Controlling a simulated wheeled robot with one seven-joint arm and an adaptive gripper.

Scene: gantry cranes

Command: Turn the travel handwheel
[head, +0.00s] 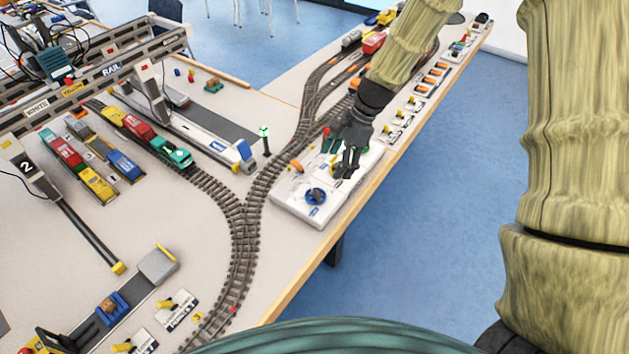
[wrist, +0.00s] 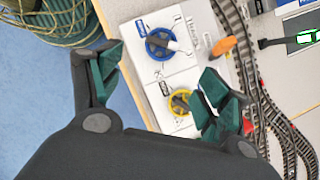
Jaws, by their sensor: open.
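A white control box (head: 285,206) stands on the table near its right edge. A blue handwheel (head: 316,196) with a pale grip lies flat on its near end, and it also shows in the wrist view (wrist: 158,44). The right finger is close beside the yellow wheel.
An orange lever (wrist: 223,46) stands at the box's edge near the fingers. Curved model track (head: 245,225) runs left of the box. Several more small control boxes line the table edge behind. A gantry crane (head: 110,70) and toy trains (head: 130,130) stand at left.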

